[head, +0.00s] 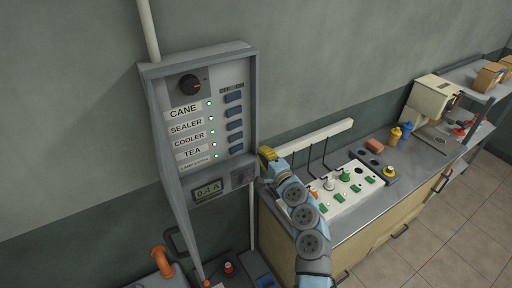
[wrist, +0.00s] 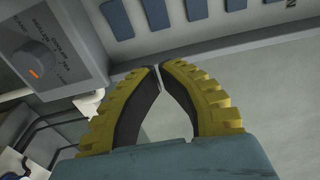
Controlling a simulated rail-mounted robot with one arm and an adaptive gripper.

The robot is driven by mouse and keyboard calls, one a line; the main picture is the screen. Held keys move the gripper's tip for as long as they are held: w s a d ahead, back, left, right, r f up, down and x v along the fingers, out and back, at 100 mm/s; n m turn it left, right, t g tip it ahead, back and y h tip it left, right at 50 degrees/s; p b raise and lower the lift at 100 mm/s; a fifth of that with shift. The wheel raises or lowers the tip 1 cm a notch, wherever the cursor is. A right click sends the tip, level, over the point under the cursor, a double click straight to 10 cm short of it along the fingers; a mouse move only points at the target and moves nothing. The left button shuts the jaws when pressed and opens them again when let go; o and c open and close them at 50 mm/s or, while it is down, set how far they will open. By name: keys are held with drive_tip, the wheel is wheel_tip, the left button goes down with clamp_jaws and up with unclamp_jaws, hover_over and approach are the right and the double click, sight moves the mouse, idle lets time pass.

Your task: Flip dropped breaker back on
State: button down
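The grey breaker panel (head: 249,75) hangs on the wall, with labels reading CANE, SEALER, COOLER, TEA and a smaller bottom one. Each label has a small light beside it, and all look lit pale green. A column of dark blue breakers (head: 235,124) stands right of the lights; in the wrist view they form a row (wrist: 117,18) along the top. They look alike, and I cannot tell which one is dropped. My gripper (head: 266,153) is at the panel's lower right edge.
A black dial (head: 190,85) is at the panel's top, and a display (head: 208,190) reading about 0.4 A is below. A small dial box (head: 242,176) sits beside the display, close to my gripper. A counter (head: 345,228) with a white control board (head: 347,203) extends right.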

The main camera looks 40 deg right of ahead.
drive_tip(key=shift+s, duration=2.35)
